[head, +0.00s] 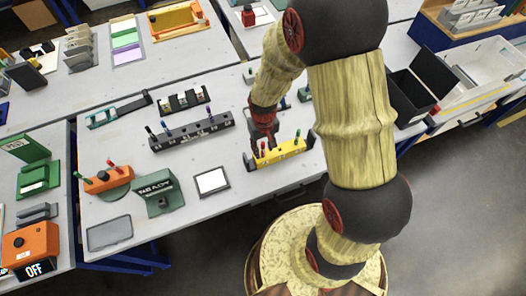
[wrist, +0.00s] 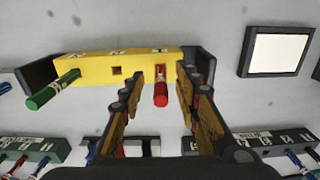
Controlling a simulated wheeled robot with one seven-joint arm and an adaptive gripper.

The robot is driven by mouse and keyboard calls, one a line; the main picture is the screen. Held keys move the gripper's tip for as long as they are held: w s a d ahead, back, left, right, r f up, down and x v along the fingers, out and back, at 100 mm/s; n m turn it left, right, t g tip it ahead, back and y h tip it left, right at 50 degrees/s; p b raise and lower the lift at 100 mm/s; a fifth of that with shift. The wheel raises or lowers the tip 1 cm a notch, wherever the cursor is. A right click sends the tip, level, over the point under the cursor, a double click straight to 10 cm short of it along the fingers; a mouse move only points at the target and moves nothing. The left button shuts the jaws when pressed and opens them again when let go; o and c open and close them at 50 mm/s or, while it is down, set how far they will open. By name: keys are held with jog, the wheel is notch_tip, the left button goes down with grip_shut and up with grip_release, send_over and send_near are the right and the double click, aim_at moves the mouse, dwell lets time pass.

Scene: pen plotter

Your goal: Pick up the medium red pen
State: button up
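A yellow pen rack (head: 283,152) with dark end plates stands on the grey table, and it also shows in the wrist view (wrist: 98,70). A red pen (wrist: 161,87) stands in one of its holes. A green pen (wrist: 52,90) stands in the hole at the other end, and a hole between them is empty. My gripper (wrist: 160,100) is open, with one finger on each side of the red pen and a visible gap to both. In the head view my gripper (head: 263,138) is just above the rack. The rack's small labels are not readable.
A dark rack (head: 192,133) with several pens lies left of the yellow rack. A framed white pad (head: 212,181) lies nearby. A black bin (head: 412,95) is at right.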

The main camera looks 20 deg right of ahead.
notch_tip(320, 180, down, 3)
jog(key=shift+w+r, duration=0.1)
jog(key=c, duration=0.7)
grip_shut()
